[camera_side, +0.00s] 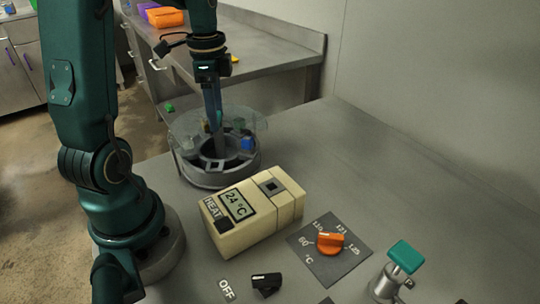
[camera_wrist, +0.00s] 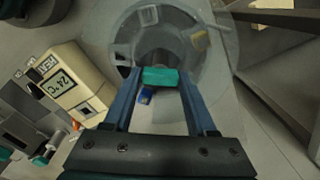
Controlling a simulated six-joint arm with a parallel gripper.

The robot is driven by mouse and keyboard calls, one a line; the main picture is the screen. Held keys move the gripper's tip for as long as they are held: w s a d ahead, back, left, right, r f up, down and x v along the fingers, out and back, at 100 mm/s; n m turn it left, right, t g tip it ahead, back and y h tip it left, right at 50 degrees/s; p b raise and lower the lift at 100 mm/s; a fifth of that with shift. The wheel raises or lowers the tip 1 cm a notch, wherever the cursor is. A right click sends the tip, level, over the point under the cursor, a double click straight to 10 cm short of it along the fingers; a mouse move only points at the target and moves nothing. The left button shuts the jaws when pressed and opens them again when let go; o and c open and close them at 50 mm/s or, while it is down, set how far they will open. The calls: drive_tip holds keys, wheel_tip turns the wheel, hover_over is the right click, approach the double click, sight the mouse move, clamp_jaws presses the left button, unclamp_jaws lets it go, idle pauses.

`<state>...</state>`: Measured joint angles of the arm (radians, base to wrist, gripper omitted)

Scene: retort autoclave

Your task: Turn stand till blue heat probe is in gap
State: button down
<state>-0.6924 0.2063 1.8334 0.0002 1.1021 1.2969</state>
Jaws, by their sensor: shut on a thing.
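A round grey stand (camera_side: 210,180) stands on the steel bench in the side view, under a clear round cover (camera_side: 185,122). It also shows in the wrist view (camera_wrist: 212,75). The blue heat probe (camera_side: 246,143) is at the stand's right in the side view, and near my left finger in the wrist view (camera_wrist: 146,95). My gripper (camera_side: 219,128) reaches down over the stand's middle. In the wrist view my gripper (camera_wrist: 158,76) is shut on a teal block (camera_wrist: 160,78), which looks like the stand's handle. I cannot make out the cover's gap clearly.
A cream heat box (camera_side: 250,215) reading 24 °C stands close in front of the stand. An orange dial (camera_side: 330,242), a black switch (camera_side: 266,284) and a teal-topped valve (camera_side: 406,257) are nearer the front. The bench right of the stand is clear.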

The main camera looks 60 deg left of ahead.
drive_tip(key=shift+m, duration=3.7)
drive_tip(key=shift+c, duration=1)
unclamp_jaws()
drive_tip(key=shift+r, duration=0.1)
drive_tip(key=shift+r, duration=2.5)
